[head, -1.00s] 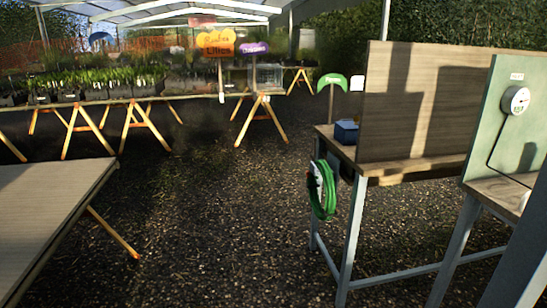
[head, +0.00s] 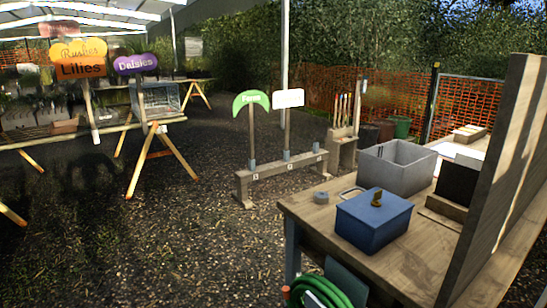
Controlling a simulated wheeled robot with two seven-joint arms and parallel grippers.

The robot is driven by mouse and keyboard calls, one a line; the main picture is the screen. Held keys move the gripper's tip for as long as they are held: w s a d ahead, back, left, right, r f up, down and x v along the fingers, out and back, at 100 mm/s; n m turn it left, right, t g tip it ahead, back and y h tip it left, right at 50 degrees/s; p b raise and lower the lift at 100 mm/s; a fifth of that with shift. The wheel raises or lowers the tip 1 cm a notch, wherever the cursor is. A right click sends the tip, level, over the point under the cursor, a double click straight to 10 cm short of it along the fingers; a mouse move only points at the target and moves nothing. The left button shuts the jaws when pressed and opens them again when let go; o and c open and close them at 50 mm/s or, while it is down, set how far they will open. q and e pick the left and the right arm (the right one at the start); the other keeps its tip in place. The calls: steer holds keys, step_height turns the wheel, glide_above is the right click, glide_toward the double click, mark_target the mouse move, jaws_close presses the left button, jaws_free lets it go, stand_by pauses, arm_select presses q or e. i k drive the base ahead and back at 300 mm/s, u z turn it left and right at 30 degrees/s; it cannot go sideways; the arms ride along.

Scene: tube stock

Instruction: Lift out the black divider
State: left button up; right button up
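A black upright panel (head: 457,183), which may be the black divider, stands on the wooden workbench (head: 405,262) at the right in the head view. A wooden strip (head: 446,208) lies at its foot. I cannot tell whether the panel sits in a slot. The tall wooden board (head: 500,170) hides its right side. A grey open bin (head: 398,178) stands to its left; its inside is mostly hidden. A blue lidded box (head: 372,222) with a brass-coloured knob stands nearer on the bench. Neither of my grippers is in view.
A green hose (head: 322,291) hangs at the bench's near left end. A low wooden stand (head: 285,173) holds a green sign (head: 251,101) and a white sign (head: 289,98). Plant tables (head: 60,130) stand at the left. The gravel floor (head: 170,250) between is clear.

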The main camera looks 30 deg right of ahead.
mark_target(456, 183)
steer(key=i, duration=2.8)
steer(key=z, duration=3.9)
